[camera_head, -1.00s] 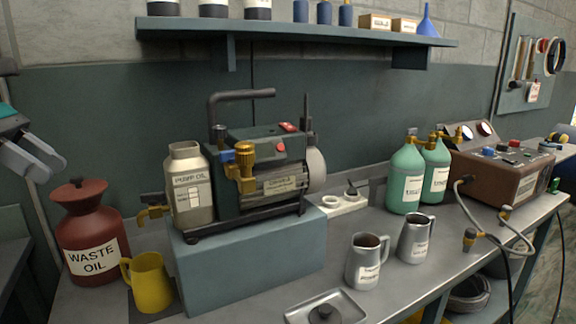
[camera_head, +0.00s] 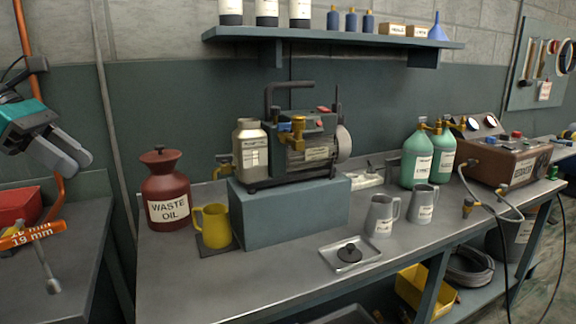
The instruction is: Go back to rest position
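My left gripper (camera_head: 68,155) is at the left edge of the head view, up in the air, to the left of the workbench. Its two grey fingers point down and to the right. They look apart, and nothing shows between them. My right gripper is not in the view. The vacuum pump (camera_head: 310,150) stands on a blue-grey block (camera_head: 290,215) on the bench, with the silver pump oil bottle (camera_head: 250,150) at its left. The yellow jug (camera_head: 213,226) and the red waste oil can (camera_head: 167,190) stand further left.
Two metal jugs (camera_head: 381,216) and a small tray (camera_head: 349,252) with a black cap are near the bench's front. Green cylinders (camera_head: 417,160) and a brown recovery unit (camera_head: 515,165) stand at the right.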

